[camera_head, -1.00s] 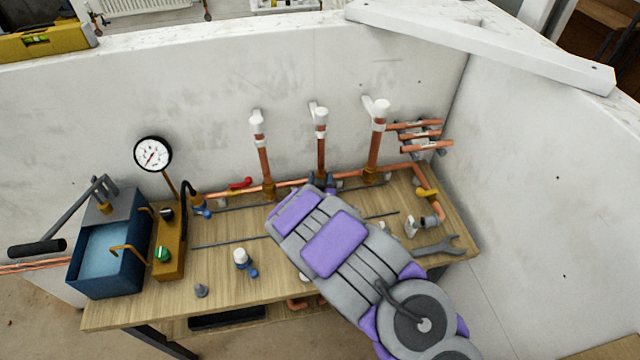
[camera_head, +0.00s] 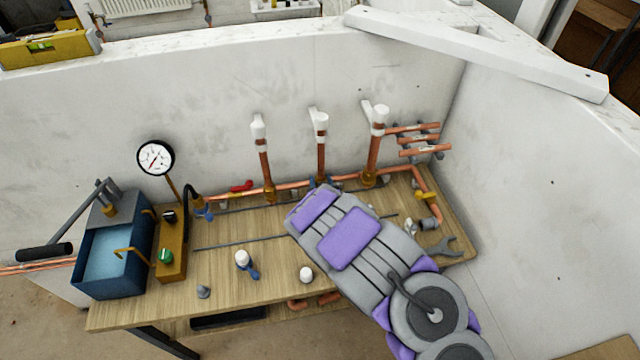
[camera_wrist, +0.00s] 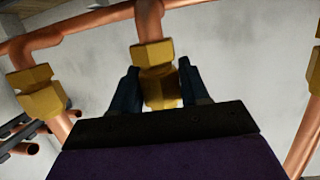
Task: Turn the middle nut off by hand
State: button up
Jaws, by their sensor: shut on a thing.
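The middle nut (camera_wrist: 161,86) is a brass hex fitting below a second brass hex on the copper middle pipe (camera_wrist: 149,20) in the wrist view. My gripper (camera_wrist: 160,92) has one dark blue finger on each side of this nut and is shut on it. In the head view my gripper (camera_head: 319,182) is at the foot of the middle upright pipe (camera_head: 321,155), which has a white top. The fingers and wrist hide most of the nut there. Brass nuts also sit on the left pipe (camera_head: 269,193) and the right pipe (camera_head: 369,179).
A blue tank pump (camera_head: 112,270) and a gauge (camera_head: 156,158) stand at the left of the bench. A wall closes off the back and right.

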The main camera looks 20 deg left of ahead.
jog(key=shift+n+g+y+p, duration=0.5)
jog(key=shift+n+y+p, duration=0.15)
jog(key=shift+n+y, duration=0.2)
jog(key=o, duration=0.9)
jog(key=p+v, duration=0.9)
jog(key=v, duration=0.1)
jog(key=shift+w+d, duration=0.1)
